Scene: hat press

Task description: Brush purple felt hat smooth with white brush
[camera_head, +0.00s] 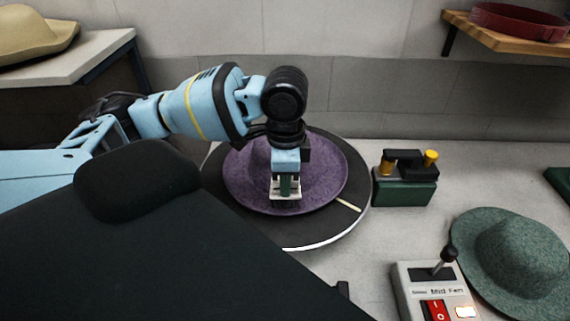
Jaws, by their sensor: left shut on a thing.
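The purple felt hat (325,175) lies on a round dark turntable (225,222) with a pale front edge. Its wide brim shows, but my left arm hides much of its crown. My left gripper (286,197) points down over the front of the hat. It is shut on what looks like the white brush (274,194), of which only small pale parts show around the fingers. Whether the brush touches the felt cannot be told. My right gripper is not in view.
A pale stick (348,204) lies at the brim's right edge. A dark green device (405,190) with yellow knobs stands right of the turntable. A switch box (408,285) and a green hat (515,255) are at front right. A wall is behind.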

